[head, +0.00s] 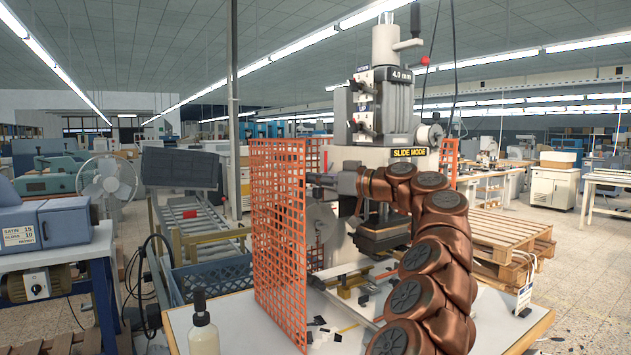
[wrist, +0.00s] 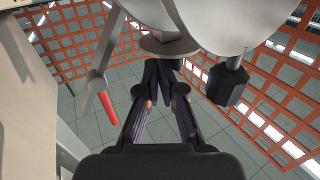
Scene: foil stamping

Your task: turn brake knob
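My gripper (wrist: 163,75) shows in the wrist view with its dark fingers drawn together at the tips, just below a grey collar (wrist: 168,46) under large pale discs. I see nothing clearly between the tips; whether they touch the collar is unclear. A black faceted knob (wrist: 228,84) hangs to the right of the fingers, apart from them. It may be the brake knob, but no label shows. In the head view my gripper (head: 322,180) is a small dark shape at the left end of my brown arm, beside the stamping press (head: 382,105).
A lever with a red grip (wrist: 105,105) stands left of the fingers. Orange mesh guards (head: 278,235) stand around the press area. A bottle (head: 203,328) stands on the white table (head: 245,318). A blue crate (head: 212,277) and a wooden pallet (head: 500,232) are nearby.

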